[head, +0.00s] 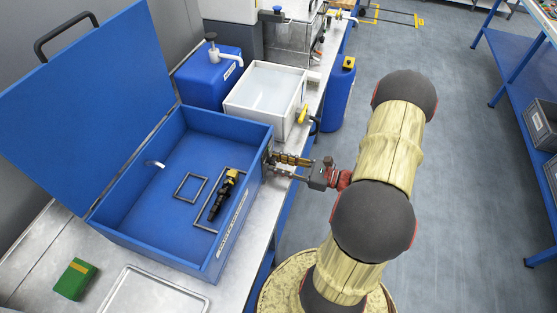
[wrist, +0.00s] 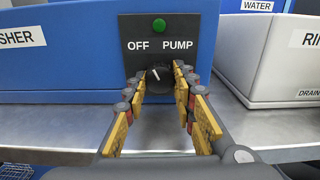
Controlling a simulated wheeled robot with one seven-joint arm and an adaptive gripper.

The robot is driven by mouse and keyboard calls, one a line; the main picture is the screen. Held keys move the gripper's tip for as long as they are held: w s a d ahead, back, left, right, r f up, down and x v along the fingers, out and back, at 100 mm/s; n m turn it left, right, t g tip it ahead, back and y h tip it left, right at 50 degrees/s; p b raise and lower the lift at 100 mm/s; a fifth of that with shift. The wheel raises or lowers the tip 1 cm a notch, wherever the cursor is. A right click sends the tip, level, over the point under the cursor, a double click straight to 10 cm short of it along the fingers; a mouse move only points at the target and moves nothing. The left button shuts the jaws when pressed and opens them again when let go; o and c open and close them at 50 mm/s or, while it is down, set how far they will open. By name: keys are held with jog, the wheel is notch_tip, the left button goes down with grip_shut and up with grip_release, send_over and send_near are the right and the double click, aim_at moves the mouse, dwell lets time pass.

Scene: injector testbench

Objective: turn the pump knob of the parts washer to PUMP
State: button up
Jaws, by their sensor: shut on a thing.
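The parts washer (head: 215,240) is a blue open box with its lid raised, at the left in the head view. In the wrist view its dark control panel (wrist: 135,33) carries the words OFF on the left and PUMP on the right. The round black pump knob (wrist: 159,82) sits below them, and its white pointer line leans up and left, toward OFF. My gripper (wrist: 160,74) has its yellow-padded fingers either side of the knob and is shut on it. In the head view my gripper (head: 272,158) reaches the washer's right end, and the knob is hidden.
A green lamp (wrist: 159,26) is above the words. A white rinse tank (head: 244,109) and a blue water container (head: 205,87) stand beyond the washer. A black and yellow injector (head: 222,193) lies inside the washer.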

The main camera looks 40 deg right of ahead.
jog(key=m+p, duration=0.6)
jog(key=p, duration=0.1)
jog(key=shift+r, duration=0.2)
jog(key=m+p, duration=0.4)
jog(key=m, duration=0.1)
jog(key=shift+f+m, duration=0.15)
jog(key=shift+m, duration=0.25)
jog(key=o, duration=1.2)
jog(key=shift+c, duration=0.2)
jog(key=shift+s, duration=0.1)
jog(key=v, duration=1.2)
